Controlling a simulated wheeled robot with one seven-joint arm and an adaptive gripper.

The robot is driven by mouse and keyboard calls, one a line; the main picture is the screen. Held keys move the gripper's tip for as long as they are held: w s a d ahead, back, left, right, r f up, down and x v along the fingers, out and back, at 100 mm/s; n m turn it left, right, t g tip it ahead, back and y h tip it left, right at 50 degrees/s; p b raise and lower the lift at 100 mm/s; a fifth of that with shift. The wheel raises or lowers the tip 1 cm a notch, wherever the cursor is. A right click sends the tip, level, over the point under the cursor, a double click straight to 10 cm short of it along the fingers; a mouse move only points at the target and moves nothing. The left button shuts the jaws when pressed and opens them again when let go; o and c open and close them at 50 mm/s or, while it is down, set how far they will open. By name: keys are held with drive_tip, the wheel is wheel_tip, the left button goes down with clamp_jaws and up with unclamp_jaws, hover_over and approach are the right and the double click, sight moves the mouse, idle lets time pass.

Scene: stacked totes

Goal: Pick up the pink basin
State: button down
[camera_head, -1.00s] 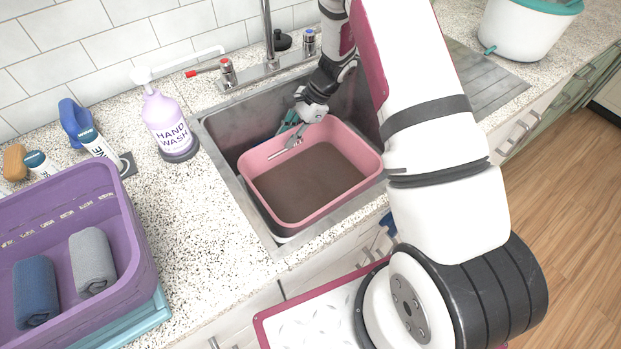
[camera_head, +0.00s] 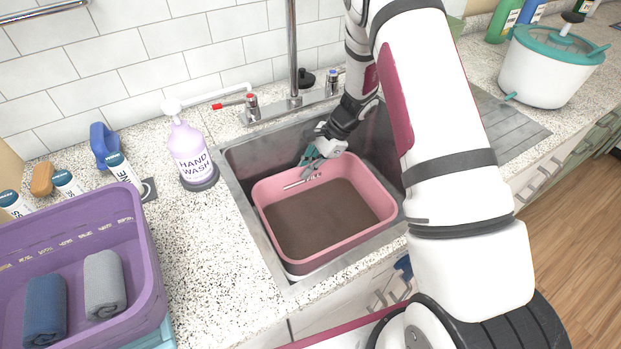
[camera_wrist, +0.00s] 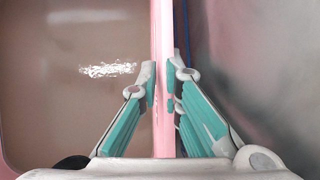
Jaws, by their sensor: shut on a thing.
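The pink basin (camera_head: 387,212) sits in the metal sink and holds murky brown water. My gripper (camera_head: 312,165) reaches down from the back and is at the basin's rear rim. In the wrist view, the two teal-padded fingers of my gripper (camera_wrist: 161,85) are on either side of the pink basin's wall (camera_wrist: 162,35), shut on it. The brown water is left of the wall and the grey sink side is right of it. The basin looks roughly level. Its underside is hidden.
The sink (camera_head: 262,243) surrounds the basin closely, with a tap (camera_head: 292,60) behind. A hand wash bottle (camera_head: 190,155) stands left of the sink. A purple crate (camera_head: 140,235) with rolled towels is at the far left. A white tub with a teal lid (camera_head: 548,75) stands at the back right.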

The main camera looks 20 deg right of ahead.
drive_tip(key=s+r+p, duration=0.1)
drive_tip(key=s+r, duration=0.3)
drive_tip(key=r, duration=1)
drive_tip(key=shift+d+r, duration=0.15)
drive_tip(key=shift+d, duration=0.25)
